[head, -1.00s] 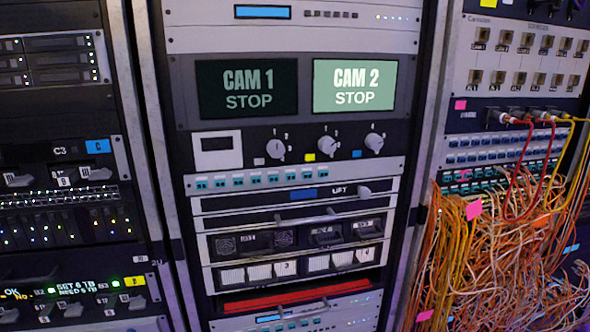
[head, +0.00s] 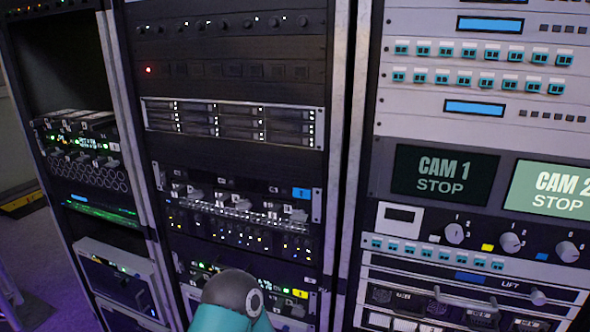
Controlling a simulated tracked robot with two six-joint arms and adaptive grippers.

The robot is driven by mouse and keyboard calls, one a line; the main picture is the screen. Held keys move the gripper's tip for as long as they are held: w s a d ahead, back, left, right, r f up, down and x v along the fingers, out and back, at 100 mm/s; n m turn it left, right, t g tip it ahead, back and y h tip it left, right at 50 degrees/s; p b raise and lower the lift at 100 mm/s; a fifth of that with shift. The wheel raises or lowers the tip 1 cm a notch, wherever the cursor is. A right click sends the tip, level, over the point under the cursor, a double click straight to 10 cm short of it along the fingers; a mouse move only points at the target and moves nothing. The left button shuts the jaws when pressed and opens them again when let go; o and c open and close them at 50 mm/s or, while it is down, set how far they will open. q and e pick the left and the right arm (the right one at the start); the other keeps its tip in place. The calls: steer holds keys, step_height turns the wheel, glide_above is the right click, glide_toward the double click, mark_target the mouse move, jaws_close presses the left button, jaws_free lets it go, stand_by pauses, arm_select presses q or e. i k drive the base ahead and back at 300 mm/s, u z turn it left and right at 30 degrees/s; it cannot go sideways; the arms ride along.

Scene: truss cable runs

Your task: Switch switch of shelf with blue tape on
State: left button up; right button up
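In the middle rack, a black shelf unit (head: 240,215) bears a blue tape (head: 301,193) at its right end. Grey lever-like switches sit on its front, one at the right (head: 296,214) and one towards the left (head: 194,192). Small lights glow along its lower part. Their on or off positions are too small to tell. A teal and dark grey part of my arm rises at the bottom middle and covers some of the unit below. Neither gripper is in view.
Below is a unit with yellow tape (head: 299,293). The right rack holds CAM 1 (head: 443,176) and CAM 2 (head: 552,188) screens and knobs with yellow (head: 487,247) and blue (head: 541,256) tape. An open-fronted rack (head: 62,70) stands at the left.

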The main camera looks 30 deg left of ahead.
mark_target(163, 177)
steer(key=u, duration=0.25)
steer(key=i, duration=0.35)
steer(key=u, duration=1.1)
steer(key=k, duration=0.85)
steer(key=u, duration=0.2)
steer(key=i, duration=0.85)
steer(key=z, duration=0.1)
